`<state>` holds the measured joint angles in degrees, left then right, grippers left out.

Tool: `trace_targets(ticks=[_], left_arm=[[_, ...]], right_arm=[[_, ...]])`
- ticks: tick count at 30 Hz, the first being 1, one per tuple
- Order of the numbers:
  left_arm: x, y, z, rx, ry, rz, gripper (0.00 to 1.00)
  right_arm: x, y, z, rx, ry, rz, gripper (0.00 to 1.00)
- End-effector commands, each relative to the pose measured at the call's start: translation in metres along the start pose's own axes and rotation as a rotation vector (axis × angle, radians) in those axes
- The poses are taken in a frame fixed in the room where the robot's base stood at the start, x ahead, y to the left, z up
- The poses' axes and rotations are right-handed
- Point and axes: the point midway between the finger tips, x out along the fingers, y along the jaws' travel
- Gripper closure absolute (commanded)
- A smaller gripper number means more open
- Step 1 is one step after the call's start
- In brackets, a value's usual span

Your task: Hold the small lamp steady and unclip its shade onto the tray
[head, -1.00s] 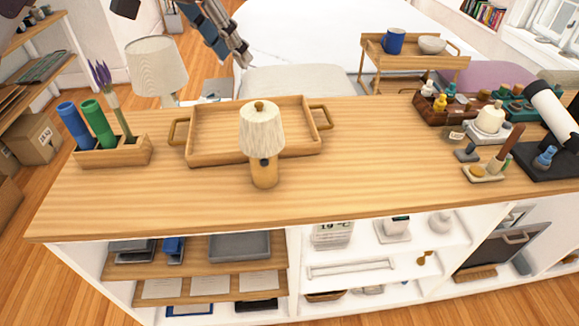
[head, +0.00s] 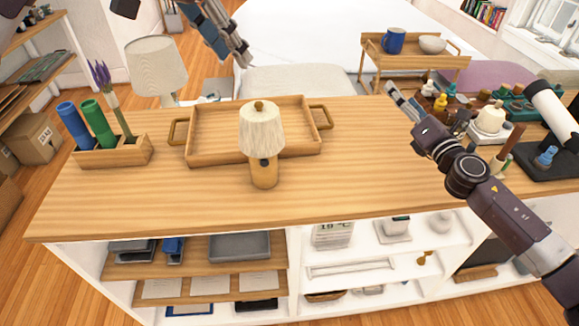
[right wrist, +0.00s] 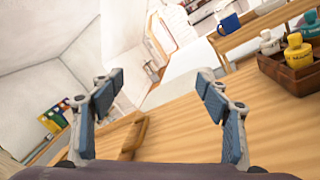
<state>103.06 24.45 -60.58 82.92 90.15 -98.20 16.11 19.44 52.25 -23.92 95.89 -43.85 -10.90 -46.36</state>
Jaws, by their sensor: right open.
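The small lamp (head: 264,172) stands upright on the wooden counter, with its pleated cream shade (head: 261,132) on top. The wooden tray (head: 203,160) lies just behind the lamp; its handles show at both ends and the part I see is empty. My left gripper (head: 245,58) hangs behind the counter's back edge, above and apart from the tray; its finger gap is unclear. My right gripper (head: 400,100) is over the counter's right half, right of the tray and lamp. In the right wrist view its two fingers (right wrist: 160,100) are spread and empty. The lamp is not in that view.
A wooden holder (head: 120,152) with blue and green cylinders stands at the left, before a larger lamp (head: 157,68). Crowded small bottles in a wooden box (right wrist: 290,72) stand at the right, close to my right arm. The counter's front middle (head: 340,185) is clear.

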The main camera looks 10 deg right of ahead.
Motion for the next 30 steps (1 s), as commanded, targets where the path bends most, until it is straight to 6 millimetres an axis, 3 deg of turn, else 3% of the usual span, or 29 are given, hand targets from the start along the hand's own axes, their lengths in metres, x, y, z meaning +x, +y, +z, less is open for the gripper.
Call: trace_targets(ticks=[1,9,15,22,30], left_arm=[[0.0,0.0,0.0,0.0,0.0,0.0,0.71],[0.0,0.0,0.0,0.0,0.0,0.0,0.71],[0.0,0.0,0.0,0.0,0.0,0.0,0.71],[0.0,0.0,0.0,0.0,0.0,0.0,0.71],[0.0,0.0,0.0,0.0,0.0,0.0,0.71]], right_arm=[[-0.003,0.021,-0.026,-0.044,0.041,0.051,0.31],[-0.036,0.125,-0.142,-0.305,0.205,0.336,0.31],[-0.073,0.185,-0.205,-0.465,0.271,0.524,0.31],[-0.097,0.218,-0.238,-0.557,0.296,0.632,0.31],[-0.085,0.23,-0.248,-0.568,0.296,0.644,0.31]])
